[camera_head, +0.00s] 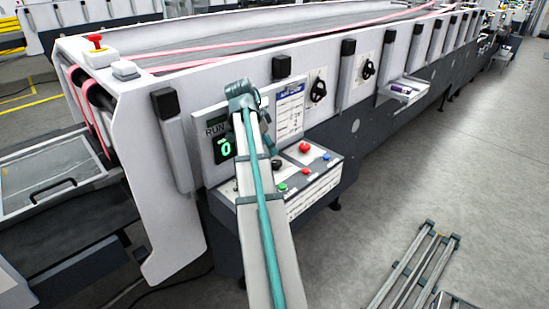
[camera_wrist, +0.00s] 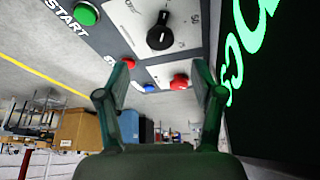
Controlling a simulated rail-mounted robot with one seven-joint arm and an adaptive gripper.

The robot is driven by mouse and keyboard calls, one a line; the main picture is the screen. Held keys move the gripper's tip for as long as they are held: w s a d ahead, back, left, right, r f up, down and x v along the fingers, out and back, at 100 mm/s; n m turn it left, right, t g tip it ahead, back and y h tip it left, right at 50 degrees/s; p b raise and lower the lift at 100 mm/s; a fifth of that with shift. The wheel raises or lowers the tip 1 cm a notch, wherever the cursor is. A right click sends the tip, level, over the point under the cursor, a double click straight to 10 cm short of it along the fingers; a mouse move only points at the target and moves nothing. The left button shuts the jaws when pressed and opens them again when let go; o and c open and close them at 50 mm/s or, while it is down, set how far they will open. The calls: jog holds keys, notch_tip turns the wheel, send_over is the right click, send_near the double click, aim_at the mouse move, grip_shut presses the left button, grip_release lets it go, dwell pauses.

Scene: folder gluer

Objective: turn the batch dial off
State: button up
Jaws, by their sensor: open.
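A black dial (camera_wrist: 160,36) sits on a white plate with a printed scale, near the top middle of the wrist view. Its name is not readable, so I cannot confirm from lettering that it is the batch dial. It has a raised bar and a small pale mark; I cannot tell its setting. My gripper (camera_wrist: 160,68) is open and empty. Its two fingers are spread below the dial in the picture, apart from it.
A green START button (camera_wrist: 86,14), red buttons (camera_wrist: 180,82) and a blue button (camera_wrist: 149,88) surround the dial. A dark display (camera_head: 224,148) reading RUN 0 stands close behind. Two other black dials (camera_head: 318,90) (camera_head: 368,69) are on the machine's side.

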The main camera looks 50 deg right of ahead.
aim_at(277, 162)
jog(key=shift+p+x, duration=0.95)
jog(key=shift+x, duration=2.9)
jog(key=c, duration=1.1)
jog(key=shift+n, duration=0.3)
jog(key=n, duration=0.1)
jog(key=n+t, duration=0.1)
jog(key=n, duration=0.1)
jog(key=n+t, duration=0.1)
jog(key=n, duration=0.1)
jog(key=shift+s+h+b, duration=0.25)
jog(key=shift+h+b, duration=0.05)
jog(key=n+t, duration=0.1)
jog(key=n, duration=0.2)
jog(key=n+t, duration=0.1)
jog(key=n, duration=0.2)
jog(key=shift+d+y, duration=0.1)
jog(key=shift+y, duration=0.3)
jog(key=shift+n+t, duration=0.3)
